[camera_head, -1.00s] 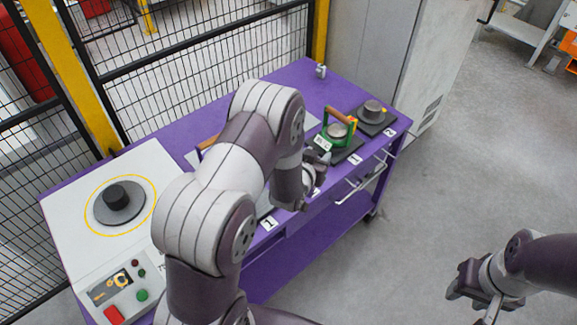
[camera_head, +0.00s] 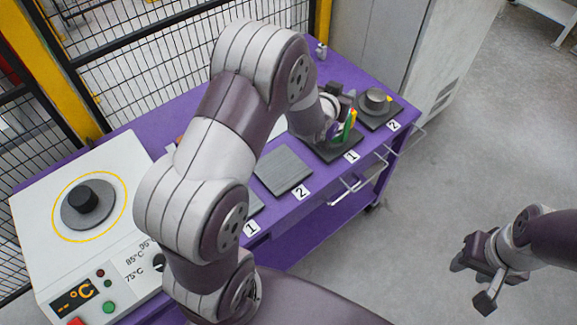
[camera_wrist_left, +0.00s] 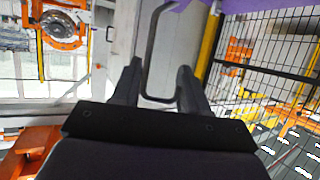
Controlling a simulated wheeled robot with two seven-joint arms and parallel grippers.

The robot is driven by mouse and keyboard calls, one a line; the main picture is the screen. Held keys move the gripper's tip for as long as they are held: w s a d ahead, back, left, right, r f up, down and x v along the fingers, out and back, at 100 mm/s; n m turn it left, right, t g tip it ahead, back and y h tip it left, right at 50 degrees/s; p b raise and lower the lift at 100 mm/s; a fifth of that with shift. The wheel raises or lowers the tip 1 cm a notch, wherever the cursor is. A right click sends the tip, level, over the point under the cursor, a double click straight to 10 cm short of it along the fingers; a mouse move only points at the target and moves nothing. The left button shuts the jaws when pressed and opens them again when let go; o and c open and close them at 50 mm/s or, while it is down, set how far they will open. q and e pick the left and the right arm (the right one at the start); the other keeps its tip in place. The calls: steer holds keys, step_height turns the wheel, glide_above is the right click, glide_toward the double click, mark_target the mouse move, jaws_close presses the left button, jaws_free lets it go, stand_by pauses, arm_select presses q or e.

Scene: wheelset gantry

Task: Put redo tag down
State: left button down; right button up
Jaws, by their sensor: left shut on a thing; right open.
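My left gripper (camera_head: 330,113) is at the far right part of the purple table, over or beside the dark pad labelled 1 (camera_head: 331,150). In the left wrist view its two fingers (camera_wrist_left: 158,88) stand apart with a grey loop-shaped outline between them; I cannot tell whether this is the redo tag or something behind. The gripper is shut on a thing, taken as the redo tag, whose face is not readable. A green and yellow item (camera_head: 348,126) shows at the gripper, mostly hidden. My right gripper (camera_head: 481,270) is open and empty over the floor.
A grey round part (camera_head: 376,100) sits on the far pad labelled 2. An empty dark pad (camera_head: 283,171) lies nearer. A hotplate (camera_head: 88,210) with a black-knobbed disc stands at the left. Fence and cabinet (camera_head: 385,45) border the table behind.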

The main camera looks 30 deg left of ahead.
arm_select(q)
steer(key=s+d+f+b, duration=0.1)
steer(key=s+b, duration=0.1)
steer(key=s, duration=0.6)
steer(key=a+f+p, duration=0.2)
steer(key=a+f, duration=0.9)
steer(key=f, duration=0.1)
steer(key=shift+a, duration=0.35)
arm_select(e)
steer(key=shift+s+f, duration=0.4)
steer(key=shift+f, duration=0.25)
arm_select(q)
steer(key=shift+s, duration=0.15)
steer(key=shift+f, duration=0.2)
steer(key=c, duration=0.6)
jaws_free()
arm_select(e)
steer(key=shift+f, duration=0.15)
arm_select(q)
steer(key=shift+r, duration=0.1)
